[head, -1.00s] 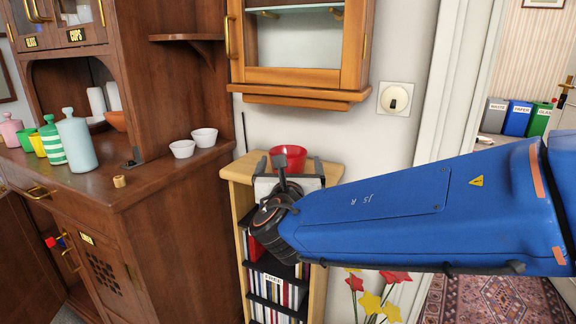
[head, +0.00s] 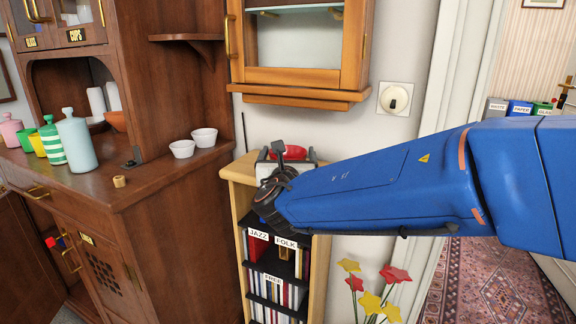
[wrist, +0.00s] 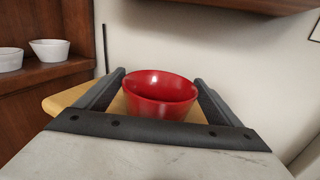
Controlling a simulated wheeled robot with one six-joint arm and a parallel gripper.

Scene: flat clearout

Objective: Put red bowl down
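The red bowl (head: 289,153) stands upright on top of the narrow wooden bookcase (head: 238,168), near the wall. In the head view its lower part is hidden behind my gripper (head: 287,152). In the wrist view the red bowl (wrist: 160,97) shows whole but for its base, with its empty inside visible. My gripper's two fingers (wrist: 161,80) are spread wide, one on each side of the bowl. They look open; whether a fingertip touches the rim is hard to tell. My gripper's palm is on the near side of the bowl.
A brown dresser (head: 180,205) stands close on the left, with two white bowls (head: 193,142) near its edge. A glass-fronted wall cabinet (head: 298,97) hangs above the bookcase. Red and yellow star flowers (head: 372,290) stand at the lower right of the bookcase.

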